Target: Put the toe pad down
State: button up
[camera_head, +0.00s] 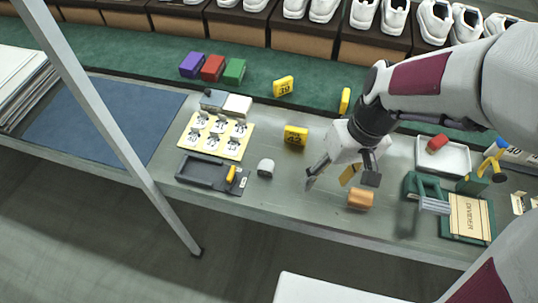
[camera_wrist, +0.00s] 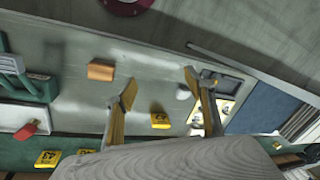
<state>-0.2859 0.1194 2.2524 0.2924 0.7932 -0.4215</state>
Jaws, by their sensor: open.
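My gripper (camera_head: 341,180) is open and empty above the bench, its two fingers spread wide; the fingers also show in the wrist view (camera_wrist: 160,84). A small pale rounded piece (camera_head: 266,167), which looks like the toe pad, lies on the bench to the left of my gripper. It shows in the wrist view (camera_wrist: 183,92) beside the right-hand finger, apart from it. A tan-orange block (camera_head: 361,199) lies on the bench just below and right of my gripper; it also shows in the wrist view (camera_wrist: 101,71). I cannot tell for certain which is the toe pad.
A dark grey tray (camera_head: 203,172) with a yellow-handled tool is left of the pale piece. A yellow tag (camera_head: 295,137) stands behind. A white tray (camera_head: 456,166) and a green fixture (camera_head: 424,186) stand right. The bench front between the dark tray and orange block is clear.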

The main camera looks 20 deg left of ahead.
aim_at(269, 164)
jog(key=w+a+f+n, duration=0.2)
jog(key=a+f, duration=0.1)
jog(key=f, duration=0.1)
jog(key=w+a+f+n+y, duration=0.1)
jog(key=w+a+f+n, duration=0.1)
jog(key=a+f+n, duration=0.1)
jog(key=w+a+f+n, duration=0.2)
jog(key=a+f, duration=0.2)
jog(key=a, duration=0.1)
jog(key=shift+w+f+g+y, duration=0.3)
jog(key=shift+w+f, duration=0.1)
jog(key=shift+w+a+r+n+t+y, duration=0.1)
jog(key=shift+w+a+n+t, duration=0.2)
jog(key=shift+w+n, duration=0.5)
jog(key=shift+w+a+r+n+t+y, duration=0.15)
jog(key=shift+w+a+n, duration=0.15)
jog(key=shift+w+n, duration=0.55)
jog(key=shift+w+a+r+n+t+y, duration=0.1)
jog(key=shift+w+a+n+t, duration=0.3)
jog(key=shift+n, duration=0.65)
jog(key=shift+f, duration=0.1)
jog(key=shift+x, duration=1.15)
jog(key=shift+f, duration=0.1)
jog(key=shift+x, duration=2.55)
